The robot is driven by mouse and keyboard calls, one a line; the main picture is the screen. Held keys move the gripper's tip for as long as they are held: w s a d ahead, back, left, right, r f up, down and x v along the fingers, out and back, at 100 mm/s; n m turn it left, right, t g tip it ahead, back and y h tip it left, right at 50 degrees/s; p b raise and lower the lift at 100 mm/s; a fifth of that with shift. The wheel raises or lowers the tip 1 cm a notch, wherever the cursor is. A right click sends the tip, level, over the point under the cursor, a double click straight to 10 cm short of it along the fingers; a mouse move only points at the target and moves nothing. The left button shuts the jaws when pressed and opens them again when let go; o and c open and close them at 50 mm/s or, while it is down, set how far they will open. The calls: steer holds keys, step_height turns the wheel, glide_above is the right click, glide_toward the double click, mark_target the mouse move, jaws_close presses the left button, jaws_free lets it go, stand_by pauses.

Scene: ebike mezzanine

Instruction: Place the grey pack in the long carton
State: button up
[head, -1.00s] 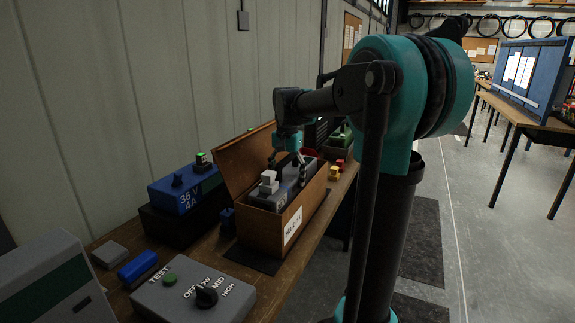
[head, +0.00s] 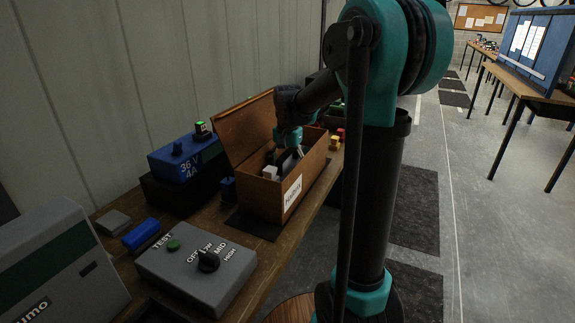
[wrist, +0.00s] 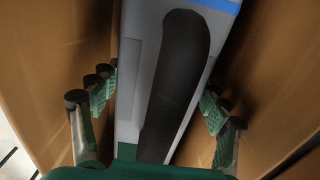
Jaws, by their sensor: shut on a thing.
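In the wrist view the grey pack (wrist: 133,60), with a long black strip on top and a blue band, lies between the brown carton walls (wrist: 55,60). My gripper (wrist: 158,88) reaches down into the carton with its fingers on both sides of the pack, shut on it. In the head view my gripper (head: 289,148) partly hides the pack.
A blue 36 V unit (head: 183,157) on a black block stands left of the carton. A grey control box (head: 197,268) with a knob is nearer. A small blue block (head: 141,234) lies beside it. Small yellow and red blocks (head: 336,141) sit beyond the carton. Floor at right is open.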

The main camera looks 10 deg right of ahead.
mark_target(288, 151)
stand_by(0.3)
steer(key=o, duration=1.6)
steer(key=shift+f, duration=0.1)
step_height(288, 151, up, 12)
steer(key=shift+r, duration=0.15)
